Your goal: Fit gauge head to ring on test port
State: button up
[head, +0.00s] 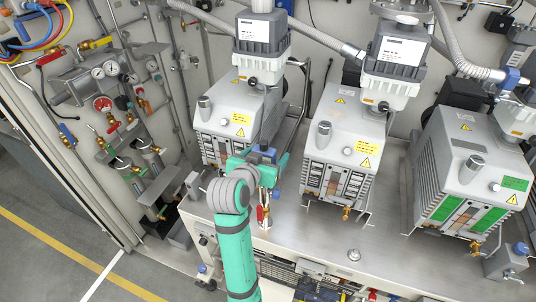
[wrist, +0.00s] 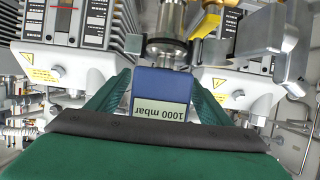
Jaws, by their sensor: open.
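The gauge head is a blue block (wrist: 146,85) with a pale display reading 1000 mbar, upside down in the wrist view. It sits between the two green fingers of my gripper (wrist: 160,95), which is open around it. A silver round metal flange (wrist: 167,52) meets the top edge of the gauge head in the wrist view; I cannot tell a separate ring from the port, or whether they are seated together. In the head view my teal gripper (head: 262,168) is at the front of the left pump, with a bit of blue (head: 268,153) showing at its tip.
Three grey vacuum pumps, left (head: 227,125), middle (head: 335,150) and right (head: 470,170), stand on a metal bench (head: 305,232). A panel of gauges and valves (head: 103,103) is at left; floor is clear at lower left.

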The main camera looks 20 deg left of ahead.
jog(key=v, duration=1)
jog(key=shift+s, duration=0.25)
jog(key=shift+r, duration=0.15)
